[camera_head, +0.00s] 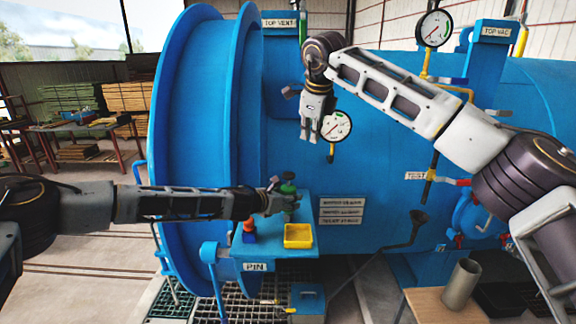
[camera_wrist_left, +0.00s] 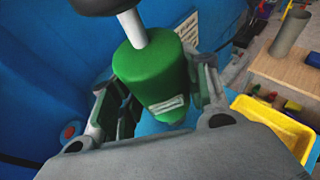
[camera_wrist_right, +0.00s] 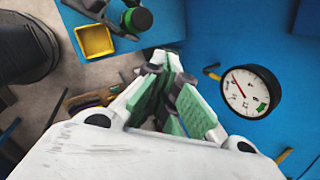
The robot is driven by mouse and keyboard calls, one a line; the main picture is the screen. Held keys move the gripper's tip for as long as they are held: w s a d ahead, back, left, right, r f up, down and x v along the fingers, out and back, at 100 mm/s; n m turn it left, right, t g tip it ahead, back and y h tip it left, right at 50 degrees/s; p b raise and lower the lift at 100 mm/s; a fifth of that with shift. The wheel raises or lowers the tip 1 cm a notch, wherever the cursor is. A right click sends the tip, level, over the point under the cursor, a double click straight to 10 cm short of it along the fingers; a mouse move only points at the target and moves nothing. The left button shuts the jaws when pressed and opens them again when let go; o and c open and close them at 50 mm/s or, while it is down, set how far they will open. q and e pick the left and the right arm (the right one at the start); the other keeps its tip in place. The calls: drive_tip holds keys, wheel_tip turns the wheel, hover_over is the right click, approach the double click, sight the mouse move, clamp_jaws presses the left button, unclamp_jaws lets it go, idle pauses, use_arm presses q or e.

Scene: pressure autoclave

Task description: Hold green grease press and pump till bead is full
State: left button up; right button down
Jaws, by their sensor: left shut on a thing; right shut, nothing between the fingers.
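The green grease press (camera_head: 288,188) stands on the blue shelf (camera_head: 240,250) at the front of the autoclave. In the left wrist view it is a green cylinder (camera_wrist_left: 150,75) with a pale label, a metal rod and a dark knob (camera_wrist_left: 100,4) on top. My left gripper (camera_head: 282,198) is shut around its body from the side, one finger on each side. My right gripper (camera_head: 311,138) is shut and empty, pointing down, above the press in the picture. In the right wrist view the press (camera_wrist_right: 138,19) shows at the top, apart from my right fingertips (camera_wrist_right: 166,62). I cannot make out a bead.
A yellow tray (camera_head: 298,236) sits right of the press, and a red and blue item (camera_head: 249,230) to its left. A dial gauge (camera_head: 336,126) is close beside my right gripper. The large blue door flange (camera_head: 200,130) rises at left. A wooden table (camera_head: 430,305) holds a grey cylinder (camera_head: 461,285).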

drive_tip(key=s+a+n+t, duration=0.1)
drive_tip(key=a+n+t, duration=0.1)
drive_tip(key=n, duration=0.9)
drive_tip(key=s+a+n+t, duration=0.2)
drive_tip(key=a+n, duration=0.2)
drive_tip(key=n, duration=0.7)
drive_tip(key=shift+s+a+n+h, duration=0.2)
drive_tip(key=shift+s+n+h, duration=0.1)
drive_tip(key=shift+n, duration=0.1)
drive_tip(key=shift+w+f, duration=0.1)
drive_tip(key=shift+f, duration=0.05)
hover_over(288, 175)
wheel_tip(288, 175, down, 7)
drive_tip(key=shift+r, duration=0.15)
drive_tip(key=shift+f, duration=2.1)
